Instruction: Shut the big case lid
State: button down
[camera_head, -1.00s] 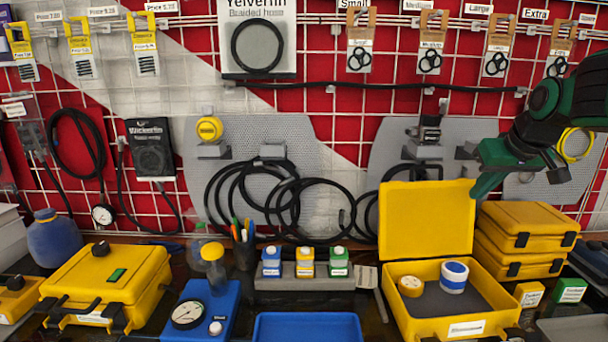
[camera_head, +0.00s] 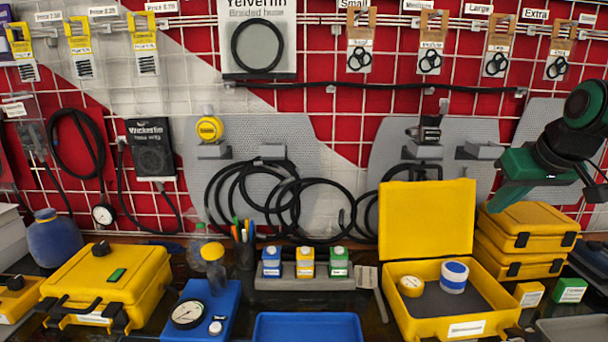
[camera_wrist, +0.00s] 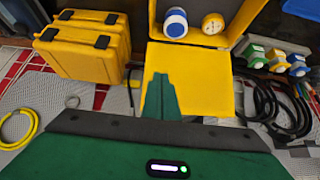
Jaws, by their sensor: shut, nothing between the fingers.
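The big yellow case (camera_head: 450,308) stands open at the right of the bench. Its lid (camera_head: 426,220) is upright at the back, and it also shows in the wrist view (camera_wrist: 205,80). Inside the case lie a white roll with a blue band (camera_head: 454,276) and a small yellow round gauge (camera_head: 411,286). My green gripper (camera_head: 497,203) is just right of the lid's upper right edge; its fingers are together with nothing between them. In the wrist view the gripper fingertips (camera_wrist: 160,78) overlap the lid's face in the picture; I cannot tell whether they touch it.
Stacked yellow cases (camera_head: 525,240) stand close to the right of the open case. A blue tray (camera_head: 308,327), a bottle rack (camera_head: 305,278) and a closed yellow case (camera_head: 110,285) are further left. Hoses (camera_head: 265,195) hang on the wall behind.

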jog(key=shift+s, duration=0.65)
jog(key=shift+r, duration=3)
